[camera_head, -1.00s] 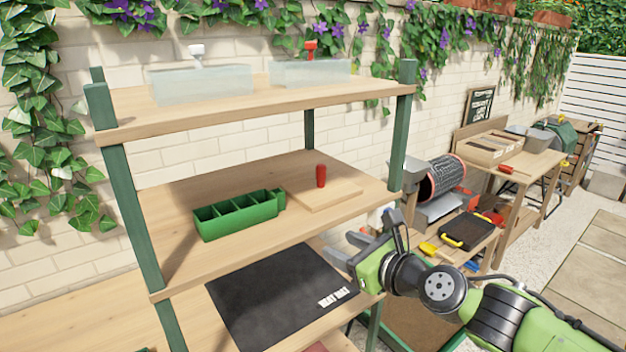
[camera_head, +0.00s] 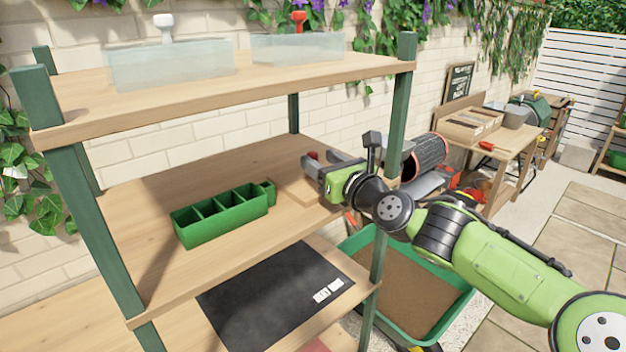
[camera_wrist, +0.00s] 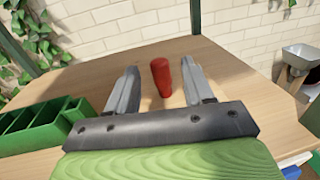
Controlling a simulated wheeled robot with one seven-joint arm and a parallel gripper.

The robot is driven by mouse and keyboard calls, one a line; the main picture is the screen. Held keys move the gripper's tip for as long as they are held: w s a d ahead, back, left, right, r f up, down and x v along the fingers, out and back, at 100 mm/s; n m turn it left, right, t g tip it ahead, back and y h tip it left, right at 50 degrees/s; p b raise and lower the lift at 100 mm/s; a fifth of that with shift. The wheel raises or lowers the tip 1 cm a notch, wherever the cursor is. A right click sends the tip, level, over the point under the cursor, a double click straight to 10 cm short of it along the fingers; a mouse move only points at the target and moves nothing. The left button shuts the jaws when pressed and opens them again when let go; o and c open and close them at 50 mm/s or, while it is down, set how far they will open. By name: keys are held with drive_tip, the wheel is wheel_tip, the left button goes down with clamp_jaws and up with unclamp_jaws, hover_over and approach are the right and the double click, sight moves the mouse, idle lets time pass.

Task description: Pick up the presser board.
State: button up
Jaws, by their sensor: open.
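The presser board is a flat wooden board (camera_head: 293,190) with an upright red handle (camera_wrist: 161,77), lying on the middle shelf. In the head view my gripper (camera_head: 308,166) covers most of the board, and only a bit of the handle's top shows behind it. In the wrist view the red handle stands between and a little beyond my two open fingers (camera_wrist: 158,88). Neither finger visibly touches it. The board's edges are hard to tell from the shelf in the wrist view.
A green divided tray (camera_head: 222,214) stands left of the board on the middle shelf (camera_head: 150,200). The top shelf (camera_head: 250,82) with clear bins is above. A green post (camera_head: 394,110) is close to my arm. A black mat (camera_head: 272,298) lies on the shelf below.

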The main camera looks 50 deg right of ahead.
sight(315, 157)
drive_tip(key=x, duration=0.4)
drive_tip(key=shift+w+f, duration=0.1)
drive_tip(key=shift+w, duration=0.1)
drive_tip(key=shift+s, duration=0.2)
drive_tip(key=shift+s+a, duration=0.1)
drive_tip(key=shift+c, duration=1)
clamp_jaws()
